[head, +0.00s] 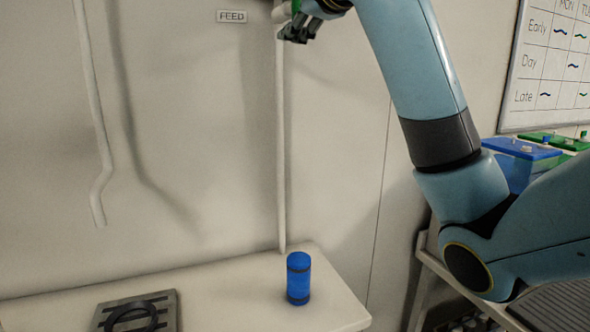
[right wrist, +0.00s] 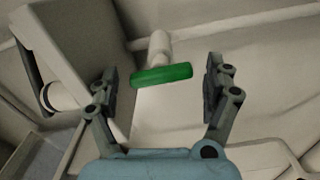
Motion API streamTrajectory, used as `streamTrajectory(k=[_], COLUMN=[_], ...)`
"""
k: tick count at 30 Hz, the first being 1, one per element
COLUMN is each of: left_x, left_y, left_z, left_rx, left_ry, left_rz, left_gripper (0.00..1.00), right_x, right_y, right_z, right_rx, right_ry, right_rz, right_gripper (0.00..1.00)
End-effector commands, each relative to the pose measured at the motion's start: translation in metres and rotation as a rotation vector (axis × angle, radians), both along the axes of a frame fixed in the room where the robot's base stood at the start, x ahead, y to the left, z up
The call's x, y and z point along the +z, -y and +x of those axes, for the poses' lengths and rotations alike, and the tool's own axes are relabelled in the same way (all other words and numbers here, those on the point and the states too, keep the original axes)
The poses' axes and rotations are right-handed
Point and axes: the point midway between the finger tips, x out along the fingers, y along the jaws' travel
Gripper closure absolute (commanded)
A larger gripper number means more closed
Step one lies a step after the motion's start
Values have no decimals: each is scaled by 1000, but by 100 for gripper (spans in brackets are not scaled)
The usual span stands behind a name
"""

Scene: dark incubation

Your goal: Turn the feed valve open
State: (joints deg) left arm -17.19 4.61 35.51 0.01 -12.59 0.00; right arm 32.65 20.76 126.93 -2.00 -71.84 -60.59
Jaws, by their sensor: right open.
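The feed valve's green handle (right wrist: 165,76) is a flat bar in the right wrist view, on a pale stem (right wrist: 159,46). It lies nearly level in that picture, slightly higher at its right end. My right gripper (right wrist: 162,88) is open, with one finger to the left of the handle and one to the right. Gaps show on both sides, and I see no contact. In the head view my right gripper (head: 298,28) is at the top edge, by a pale vertical pipe (head: 281,150) and right of the FEED label (head: 232,16). It mostly hides the valve there. My left gripper is out of view.
A white shelf (head: 230,292) below holds a blue cylinder (head: 298,279) and a grey plate with a dark ring (head: 136,313). Another pipe (head: 92,90) runs down the wall at left. Blue-lidded (head: 522,148) and green-lidded containers stand at right, under a wall chart (head: 552,65).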

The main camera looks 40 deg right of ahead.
Motion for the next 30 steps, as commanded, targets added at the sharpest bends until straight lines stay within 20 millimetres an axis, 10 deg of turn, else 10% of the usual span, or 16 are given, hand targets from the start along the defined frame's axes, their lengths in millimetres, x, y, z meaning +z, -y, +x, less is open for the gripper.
streamTrajectory(k=[30], left_x=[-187], left_y=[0], left_z=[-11], left_rx=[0], left_ry=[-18], left_rz=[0], left_gripper=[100], right_x=[-6], right_y=[-2], right_z=[-5], right_rx=[3], right_ry=[323], right_rz=[1345], right_gripper=[13])
